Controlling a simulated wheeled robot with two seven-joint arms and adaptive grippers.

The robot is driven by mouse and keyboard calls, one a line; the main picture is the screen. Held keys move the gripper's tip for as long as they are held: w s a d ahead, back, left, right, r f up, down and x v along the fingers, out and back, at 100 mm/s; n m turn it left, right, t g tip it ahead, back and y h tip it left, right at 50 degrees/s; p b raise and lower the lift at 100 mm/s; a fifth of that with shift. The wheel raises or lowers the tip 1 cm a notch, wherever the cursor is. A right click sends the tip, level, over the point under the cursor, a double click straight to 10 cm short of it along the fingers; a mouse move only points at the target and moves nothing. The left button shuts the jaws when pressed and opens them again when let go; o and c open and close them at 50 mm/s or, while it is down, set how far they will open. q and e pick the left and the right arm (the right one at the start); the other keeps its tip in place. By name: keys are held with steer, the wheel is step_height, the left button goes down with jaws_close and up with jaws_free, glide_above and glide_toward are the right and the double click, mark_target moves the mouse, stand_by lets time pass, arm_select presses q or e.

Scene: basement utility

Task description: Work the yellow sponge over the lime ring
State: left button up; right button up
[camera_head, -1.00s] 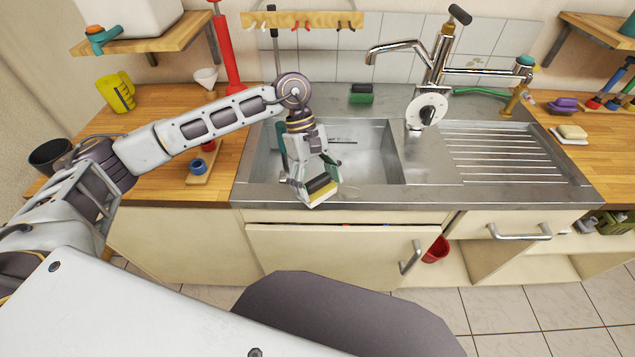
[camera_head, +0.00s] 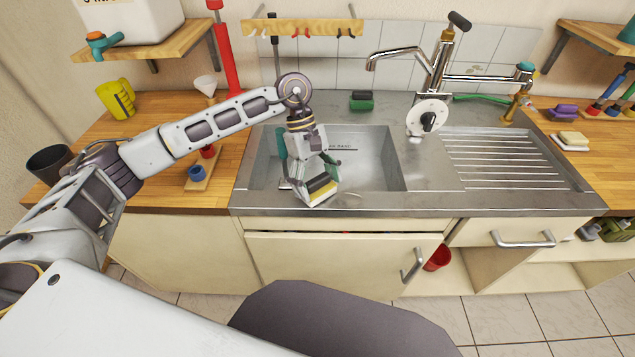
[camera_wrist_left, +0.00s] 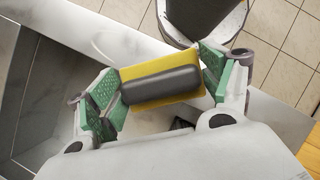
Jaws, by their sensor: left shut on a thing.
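My left gripper (camera_head: 318,178) is shut on the yellow sponge (camera_head: 323,194), which has a dark grey back. It holds the sponge at the front rim of the steel sink (camera_head: 375,200). In the left wrist view the sponge (camera_wrist_left: 160,84) sits between the two green-padded fingers, dark side facing the camera. Its yellow edge shows around the dark block. Whether the sponge touches the steel is hard to tell. My right gripper is not in view.
The sink basin (camera_head: 365,165) is empty on its right side. A chrome tap (camera_head: 432,75) stands behind it, and a ribbed drainboard (camera_head: 505,160) lies to the right. A green sponge (camera_head: 361,101) lies behind the basin. A blue-and-red item (camera_head: 197,172) is on the left counter.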

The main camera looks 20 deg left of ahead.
arm_select(q)
steer(key=shift+s, duration=0.1)
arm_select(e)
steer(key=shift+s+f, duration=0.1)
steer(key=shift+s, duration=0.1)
arm_select(q)
steer(key=shift+s+d+f+b, duration=0.1)
steer(key=shift+s+d+b, duration=0.15)
steer(key=shift+s, duration=0.8)
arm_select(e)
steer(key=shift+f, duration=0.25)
